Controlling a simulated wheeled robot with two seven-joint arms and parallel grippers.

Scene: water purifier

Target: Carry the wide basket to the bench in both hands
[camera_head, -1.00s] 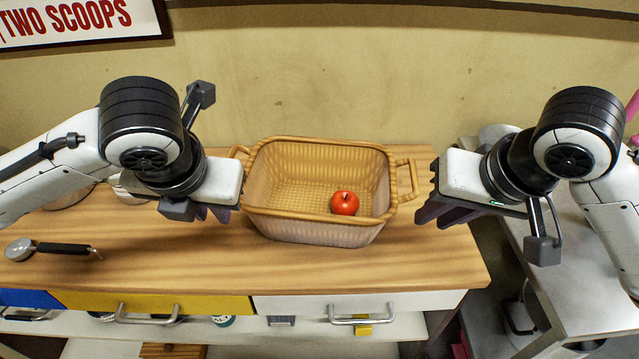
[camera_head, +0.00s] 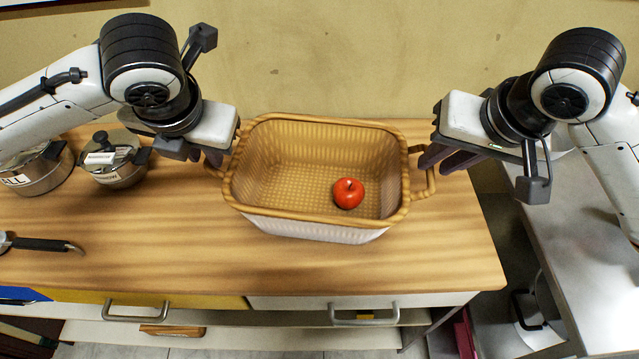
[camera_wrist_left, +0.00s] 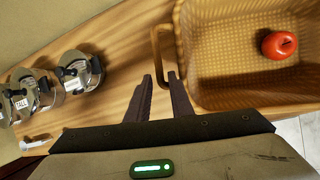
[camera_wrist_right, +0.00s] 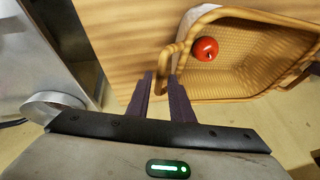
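The wide tan wicker basket (camera_head: 320,222) stands upright on a wooden-topped counter, with a red apple (camera_head: 348,193) inside. It has a loop handle at each end. My left gripper (camera_head: 214,158) is at the left handle, which it partly hides; in the left wrist view the handle (camera_wrist_left: 155,45) reaches between its parted fingers. My right gripper (camera_head: 440,160) is at the right handle (camera_head: 430,180); in the right wrist view that handle (camera_wrist_right: 166,58) lies between the parted fingertips. Both grippers look open, with no clear grip on the handles.
The wooden counter (camera_head: 130,240) has free room in front of the basket. Two lidded metal pots (camera_head: 118,172) stand at the left, with a black-handled utensil (camera_head: 40,244) in front. A grey-white surface (camera_head: 590,250) lies to the right, beyond a gap. A wall is behind.

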